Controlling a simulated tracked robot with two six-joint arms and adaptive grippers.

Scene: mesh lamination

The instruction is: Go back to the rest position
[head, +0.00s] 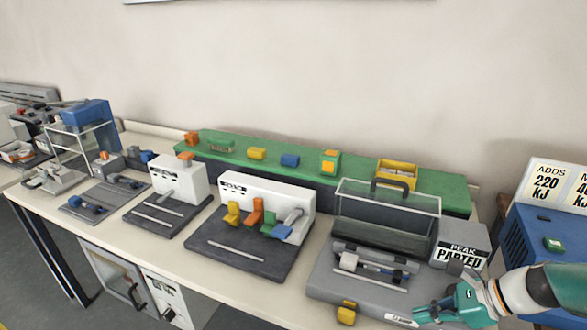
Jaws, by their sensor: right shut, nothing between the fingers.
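My right gripper (428,316) is at the lower right of the head view, at the front edge of the bench, close to the grey base of the clear-guarded machine. Its teal fingers are shut and hold nothing. Whether it touches the base I cannot tell. My left gripper is not in view.
The bench (185,262) carries a machine under a clear guard (388,215), a white unit with coloured levers (268,192) and a smaller white unit (180,178). A green shelf (360,168) runs behind. A blue machine (535,250) stands at right. Space above the bench is clear.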

